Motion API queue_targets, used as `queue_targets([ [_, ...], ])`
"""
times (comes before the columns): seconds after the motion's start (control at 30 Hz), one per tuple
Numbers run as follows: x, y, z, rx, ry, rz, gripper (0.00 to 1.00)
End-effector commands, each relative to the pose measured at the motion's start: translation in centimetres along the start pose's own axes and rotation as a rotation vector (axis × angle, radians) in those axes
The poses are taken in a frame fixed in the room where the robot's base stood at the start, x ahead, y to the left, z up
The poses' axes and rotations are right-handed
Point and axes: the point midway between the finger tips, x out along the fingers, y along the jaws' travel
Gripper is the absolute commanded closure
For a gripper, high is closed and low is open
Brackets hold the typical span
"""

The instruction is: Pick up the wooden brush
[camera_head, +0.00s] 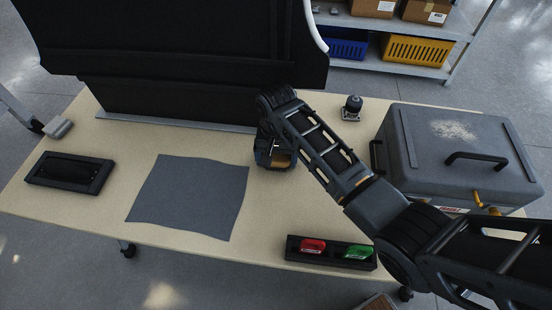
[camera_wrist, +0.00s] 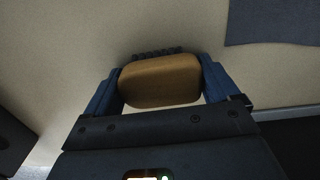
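The wooden brush (camera_wrist: 160,80) has a tan, rounded wooden body, with a row of dark bristles showing past its far edge in the wrist view. My gripper (camera_wrist: 160,64) has its two blue fingers on either side of the brush, and they appear to touch its left and right edges. In the head view my gripper (camera_head: 279,160) points down at the table, just right of the grey cloth, and a small part of the brush (camera_head: 282,161) shows there. I cannot tell whether the brush rests on the table or is slightly raised.
A grey cloth (camera_head: 190,195) lies left of my gripper on the wooden table (camera_head: 110,215). A black tray (camera_head: 70,172) is at far left. A black holder (camera_head: 331,262) with red and green items is in front. A grey case (camera_head: 455,150) stands right, near a small dark knob (camera_head: 352,106). A large black panel (camera_head: 180,60) stands behind.

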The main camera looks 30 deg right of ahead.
Motion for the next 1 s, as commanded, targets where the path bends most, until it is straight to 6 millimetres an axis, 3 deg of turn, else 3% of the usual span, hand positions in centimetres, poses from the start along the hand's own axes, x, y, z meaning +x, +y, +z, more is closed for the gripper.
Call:
queue_targets([
  [0.17,0.0,0.0,0.0,0.0,0.0,0.0,0.43],
  [0.47,-0.5,0.0,0.0,0.0,0.001,-0.001,0.44],
  [1.0,-9.2,-0.1,-0.1,-0.001,0.002,-0.002,0.44],
])
